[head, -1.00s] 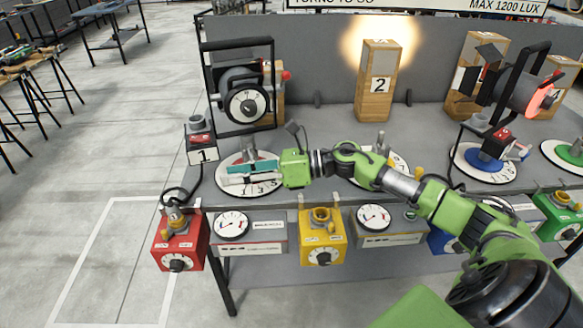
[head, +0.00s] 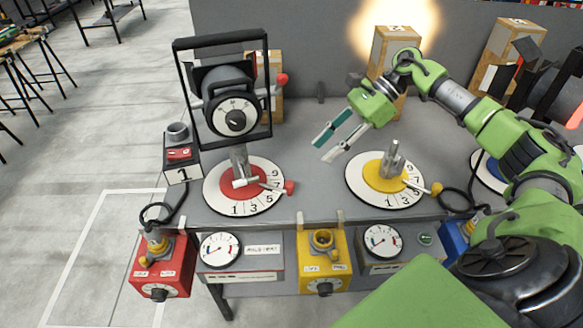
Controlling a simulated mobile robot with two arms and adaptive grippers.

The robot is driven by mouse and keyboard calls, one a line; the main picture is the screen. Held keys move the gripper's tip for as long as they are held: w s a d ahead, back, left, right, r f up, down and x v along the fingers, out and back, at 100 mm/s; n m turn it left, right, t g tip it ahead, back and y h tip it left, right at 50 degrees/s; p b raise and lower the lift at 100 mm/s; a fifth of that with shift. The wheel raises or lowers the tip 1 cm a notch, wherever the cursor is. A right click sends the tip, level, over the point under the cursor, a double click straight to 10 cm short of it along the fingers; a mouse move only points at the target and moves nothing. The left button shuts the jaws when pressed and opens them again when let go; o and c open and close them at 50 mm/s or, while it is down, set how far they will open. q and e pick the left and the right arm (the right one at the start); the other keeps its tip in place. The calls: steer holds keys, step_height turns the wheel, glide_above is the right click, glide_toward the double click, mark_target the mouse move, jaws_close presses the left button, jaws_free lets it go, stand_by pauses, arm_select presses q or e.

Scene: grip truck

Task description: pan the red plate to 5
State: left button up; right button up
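The red plate (head: 229,182) is a red disc in the middle of a white dial (head: 215,198) marked with odd numbers, at the left of the bench. A post carrying a black-framed lamp (head: 235,105) stands on it. A pointer with a red knob (head: 289,187) reaches to the right, near the 7; 5 lies just below it. My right gripper (head: 323,150) is open and empty. It hangs above the bench, right of the red plate and apart from it, with its fingers pointing down-left. My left gripper is not in view.
A second dial (head: 357,184) with a yellow plate (head: 378,181) and yellow knob (head: 437,189) stands to the right. A box (head: 183,156) marked 1 stands left of the red plate. Red (head: 165,268) and yellow (head: 317,278) control boxes hang at the front edge.

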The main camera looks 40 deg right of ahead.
steer(key=p, duration=0.2)
glide_toward(290, 182)
steer(key=a+f, duration=0.1)
steer(key=a, duration=0.1)
steer(key=p+x, duration=0.2)
steer(key=x, duration=0.4)
steer(key=shift+w+f, duration=0.2)
steer(key=shift+f, duration=0.15)
steer(key=shift+w+a+f, duration=0.1)
steer(key=shift+a+f, duration=0.35)
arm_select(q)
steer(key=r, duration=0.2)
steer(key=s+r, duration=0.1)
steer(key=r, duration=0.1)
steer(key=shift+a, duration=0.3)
arm_select(e)
steer(key=shift+f, duration=0.2)
